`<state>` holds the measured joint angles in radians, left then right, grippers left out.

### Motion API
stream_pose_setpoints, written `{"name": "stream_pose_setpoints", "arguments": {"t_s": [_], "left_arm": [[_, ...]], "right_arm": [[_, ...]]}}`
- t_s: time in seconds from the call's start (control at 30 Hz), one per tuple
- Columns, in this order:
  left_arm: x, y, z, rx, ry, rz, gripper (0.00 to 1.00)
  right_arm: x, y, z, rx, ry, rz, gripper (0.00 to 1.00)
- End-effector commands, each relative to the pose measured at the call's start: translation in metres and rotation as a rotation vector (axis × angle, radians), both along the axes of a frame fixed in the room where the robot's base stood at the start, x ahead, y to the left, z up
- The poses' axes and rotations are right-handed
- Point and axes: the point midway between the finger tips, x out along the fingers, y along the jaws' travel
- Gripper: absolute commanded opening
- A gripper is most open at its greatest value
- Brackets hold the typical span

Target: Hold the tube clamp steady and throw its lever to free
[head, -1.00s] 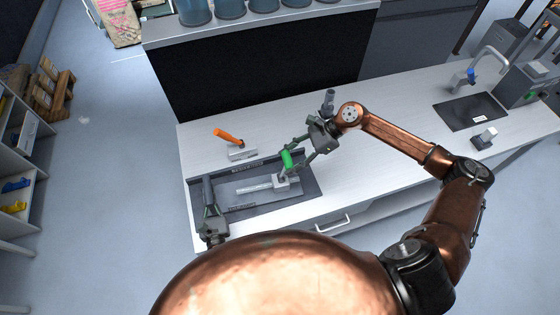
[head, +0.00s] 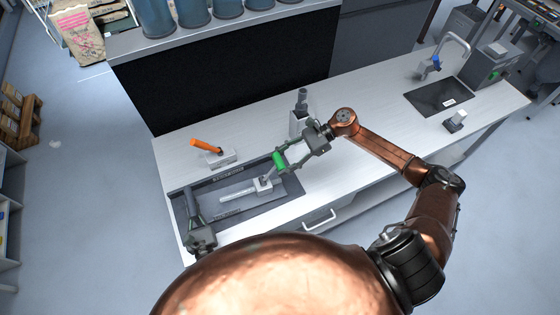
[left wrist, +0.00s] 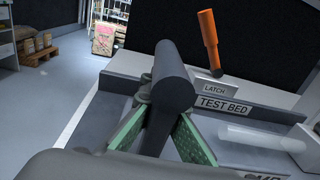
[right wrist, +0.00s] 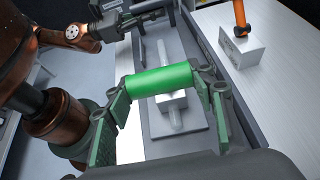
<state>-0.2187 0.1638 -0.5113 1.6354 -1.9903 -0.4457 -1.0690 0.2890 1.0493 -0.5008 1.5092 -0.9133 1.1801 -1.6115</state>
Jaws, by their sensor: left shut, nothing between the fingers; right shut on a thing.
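The grey tube clamp (head: 263,187) sits around a pale tube (head: 235,193) in the dark test bed tray (head: 290,188). Its lever has a green handle (head: 279,161), leaning to the right of the clamp; the handle fills the right wrist view (right wrist: 160,80). My right gripper (head: 281,159) is shut on this green handle. My left gripper (head: 197,228) is shut at the tray's near left corner, away from the clamp. In the left wrist view a thick dark bar (left wrist: 173,75) rises across its green fingers; I cannot tell whether they touch it.
An orange-handled latch (head: 207,146) stands on a block behind the tray. A dark post on a grey block (head: 301,115) stands close behind my right gripper. A sink (head: 438,97) with a tap lies far right. The counter between is mostly clear.

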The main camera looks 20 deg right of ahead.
Motion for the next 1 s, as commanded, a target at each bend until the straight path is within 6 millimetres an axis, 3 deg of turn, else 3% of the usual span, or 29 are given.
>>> {"name": "stream_pose_setpoints", "arguments": {"t_s": [0.03,0.2,0.23,0.43,0.77,1.0], "left_arm": [[0.001,0.002,0.001,0.0,-0.004,0.005,0.0],[0.001,0.002,0.001,0.0,-0.004,0.005,0.0],[0.001,0.002,0.001,0.0,-0.004,0.005,0.0],[0.001,0.002,0.001,0.0,-0.003,0.004,0.0],[0.0,0.001,0.001,0.0,-0.002,0.002,0.0],[0.0,0.0,0.001,0.0,-0.002,0.001,0.0]], "right_arm": [[-0.003,-0.003,-0.008,-0.013,0.009,-0.001,0.06],[-0.003,-0.002,-0.008,-0.013,0.01,0.0,0.06],[-0.003,-0.002,-0.008,-0.013,0.01,0.0,0.52],[-0.002,-0.001,-0.005,-0.009,0.006,0.0,0.65],[-0.001,-0.002,-0.002,-0.006,0.003,0.0,0.68],[-0.002,-0.029,0.011,-0.008,0.005,-0.003,0.68]]}}
